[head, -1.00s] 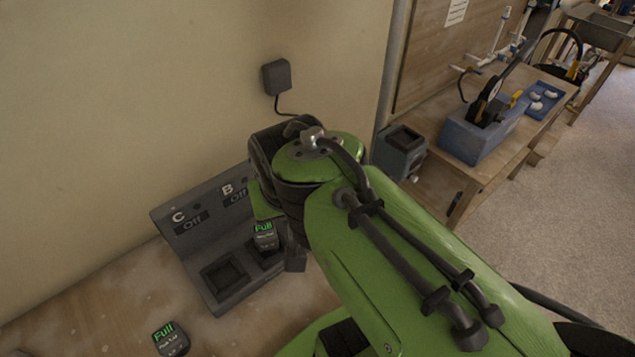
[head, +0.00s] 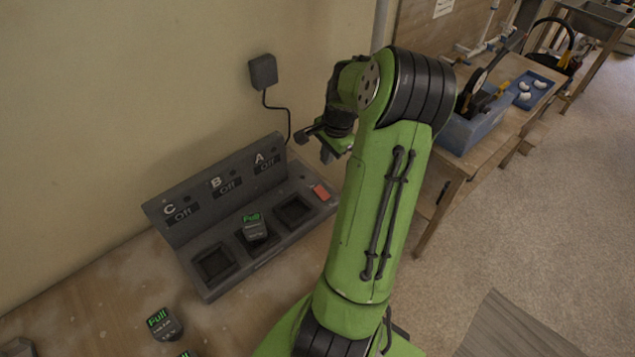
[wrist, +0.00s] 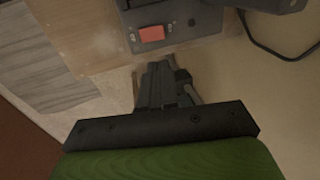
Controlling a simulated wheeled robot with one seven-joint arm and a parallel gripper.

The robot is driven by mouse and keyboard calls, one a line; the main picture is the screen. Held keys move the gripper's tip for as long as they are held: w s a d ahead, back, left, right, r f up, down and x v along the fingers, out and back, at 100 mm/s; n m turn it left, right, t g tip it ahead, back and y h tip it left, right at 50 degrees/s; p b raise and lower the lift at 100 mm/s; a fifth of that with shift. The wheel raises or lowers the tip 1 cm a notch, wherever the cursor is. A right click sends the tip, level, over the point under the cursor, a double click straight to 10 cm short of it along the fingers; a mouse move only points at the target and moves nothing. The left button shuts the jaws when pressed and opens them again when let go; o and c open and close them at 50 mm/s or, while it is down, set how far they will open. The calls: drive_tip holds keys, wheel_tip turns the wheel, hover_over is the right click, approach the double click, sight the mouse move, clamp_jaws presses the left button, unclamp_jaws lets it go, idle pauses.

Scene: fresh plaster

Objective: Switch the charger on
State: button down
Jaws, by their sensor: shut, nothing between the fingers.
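The dark grey charger (head: 205,246) stands on the bench against the wall. Its sloped back panel is marked C, B and A, and each display reads "Off". A red switch (head: 320,192) sits at its right end and also shows in the wrist view (wrist: 152,33). A battery (head: 254,229) with a green "Full" label sits in the middle bay, under B. The bays under C and A look empty. My gripper (head: 326,153) is shut and empty, raised above the charger's right end. In the wrist view my gripper (wrist: 161,70) is just short of the switch in the picture.
A wall plug (head: 263,72) has a cable running down behind the charger. Another "Full" battery (head: 162,324) lies on the bench at the front left. A side table with a blue toolbox (head: 472,125) stands at the right, behind my arm.

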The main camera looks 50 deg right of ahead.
sight(319, 190)
drive_tip(key=x, duration=1.4)
drive_tip(key=shift+s, duration=0.1)
drive_tip(key=shift+f+g, duration=0.25)
drive_tip(key=shift+g, duration=0.05)
drive_tip(key=shift+s+a, duration=0.25)
drive_tip(key=shift+s, duration=0.5)
drive_tip(key=shift+d, duration=0.1)
drive_tip(key=shift+w+r, duration=0.1)
drive_tip(key=shift+r, duration=0.05)
